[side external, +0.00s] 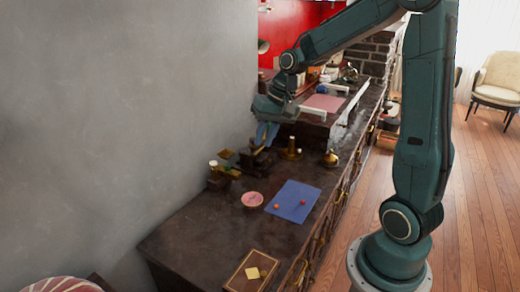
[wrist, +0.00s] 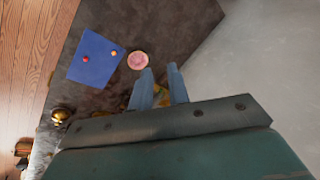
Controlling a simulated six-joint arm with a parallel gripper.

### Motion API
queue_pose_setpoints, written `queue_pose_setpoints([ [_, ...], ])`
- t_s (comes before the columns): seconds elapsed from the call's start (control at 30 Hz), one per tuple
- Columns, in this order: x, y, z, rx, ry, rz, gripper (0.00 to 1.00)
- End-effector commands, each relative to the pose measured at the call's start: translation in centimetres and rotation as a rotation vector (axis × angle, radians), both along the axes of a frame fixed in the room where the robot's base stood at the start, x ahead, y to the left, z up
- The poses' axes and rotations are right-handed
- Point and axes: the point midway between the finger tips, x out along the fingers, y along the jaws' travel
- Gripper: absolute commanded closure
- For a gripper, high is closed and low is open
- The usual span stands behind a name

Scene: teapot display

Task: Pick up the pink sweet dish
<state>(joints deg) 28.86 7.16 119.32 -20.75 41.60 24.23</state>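The pink sweet dish (side external: 252,199) is a small round dish on the dark cabinet top, left of the blue mat (side external: 285,206). In the wrist view the pink dish (wrist: 138,60) lies just beyond the fingertips, beside the blue mat (wrist: 88,69). My gripper (side external: 266,143) is above the back part of the cabinet, near dark and brass items, apart from the dish. In the wrist view my gripper (wrist: 159,69) shows two blue fingers with a gap between them, and nothing is held there.
Dark and brass items (side external: 220,170) stand behind the dish near the wall. Brass pieces (side external: 291,149) stand at the right. Two small reddish balls (side external: 277,206) lie on the mat. A tray with a yellow piece (side external: 253,273) is in front. The cabinet top left of the dish is clear.

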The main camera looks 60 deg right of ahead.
Motion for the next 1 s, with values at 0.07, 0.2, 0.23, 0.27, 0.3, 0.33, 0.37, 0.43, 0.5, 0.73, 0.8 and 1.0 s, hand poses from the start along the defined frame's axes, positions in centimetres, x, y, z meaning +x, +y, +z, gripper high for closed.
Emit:
queue_pose_setpoints([
  [0.07, 0.8, -1.5, -1.5, 0.036, 0.016, -0.049, 0.83],
  [0.2, 2.0, -4.0, -3.9, 0.098, 0.038, -0.129, 0.83],
  [0.23, 2.2, -4.5, -4.5, 0.112, 0.042, -0.147, 0.83],
  [0.27, 2.4, -5.1, -5.0, 0.125, 0.046, -0.164, 0.83],
  [0.3, 2.6, -5.8, -5.8, 0.144, 0.052, -0.188, 0.83],
  [0.33, 2.7, -6.3, -6.4, 0.159, 0.057, -0.205, 0.83],
  [0.37, 2.9, -6.8, -7.0, 0.172, 0.060, -0.223, 0.83],
  [0.43, 3.1, -8.1, -8.4, 0.206, 0.068, -0.266, 0.83],
  [0.5, 3.2, -9.3, -9.9, 0.239, 0.077, -0.309, 0.83],
  [0.73, 3.1, -13.1, -15.1, 0.355, 0.100, -0.450, 0.83],
  [0.8, 2.9, -14.2, -16.7, 0.391, 0.106, -0.493, 0.83],
  [1.0, 2.2, -16.3, -20.2, 0.471, 0.116, -0.587, 0.83],
])
